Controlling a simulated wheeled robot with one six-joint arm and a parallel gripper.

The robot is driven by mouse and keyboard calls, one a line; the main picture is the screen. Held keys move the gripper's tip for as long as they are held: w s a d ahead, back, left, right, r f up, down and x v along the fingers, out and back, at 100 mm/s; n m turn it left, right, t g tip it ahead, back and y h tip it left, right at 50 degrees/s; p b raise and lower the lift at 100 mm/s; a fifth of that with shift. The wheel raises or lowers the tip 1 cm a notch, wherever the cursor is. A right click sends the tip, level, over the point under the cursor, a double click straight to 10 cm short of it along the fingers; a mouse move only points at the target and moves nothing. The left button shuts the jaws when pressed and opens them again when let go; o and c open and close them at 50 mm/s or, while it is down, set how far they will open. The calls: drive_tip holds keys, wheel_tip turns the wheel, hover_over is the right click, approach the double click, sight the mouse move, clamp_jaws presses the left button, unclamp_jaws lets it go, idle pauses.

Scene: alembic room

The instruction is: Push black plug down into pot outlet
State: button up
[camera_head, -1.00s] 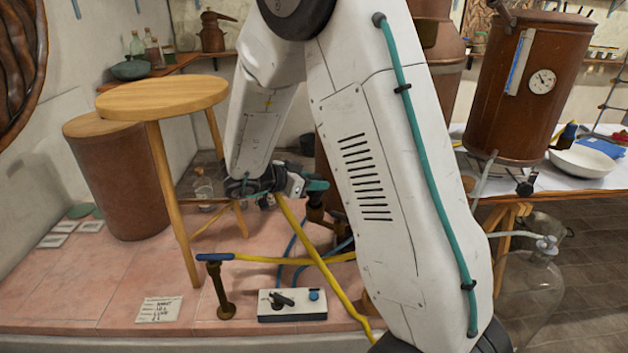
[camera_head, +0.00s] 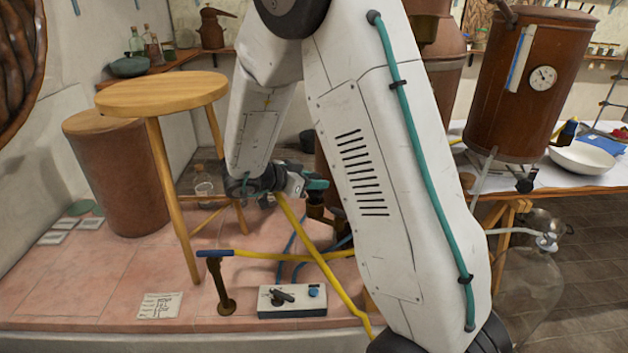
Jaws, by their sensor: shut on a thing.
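My gripper (camera_head: 316,184) is at the middle of the view, reaching right from my wrist, with teal on its fingers. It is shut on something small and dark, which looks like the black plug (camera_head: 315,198). The fingers hide most of it. Directly below is a short brown upright outlet (camera_head: 315,211). The plug appears to be at the outlet's top, but I cannot tell how deep it sits. The brown pot (camera_head: 324,165) behind is mostly hidden by my arm.
A wooden stool (camera_head: 165,95) stands left of my gripper, with a copper drum (camera_head: 115,170) behind. A yellow hose (camera_head: 320,262) crosses below, near a brass valve (camera_head: 222,285) and a switch box (camera_head: 292,301). A copper boiler (camera_head: 525,85) stands on the right table.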

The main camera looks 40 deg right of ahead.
drive_tip(key=shift+f, duration=1.45)
idle(2.8)
drive_tip(key=shift+r, duration=0.1)
idle(0.5)
drive_tip(key=o, duration=1.1)
drive_tip(key=v, duration=0.8)
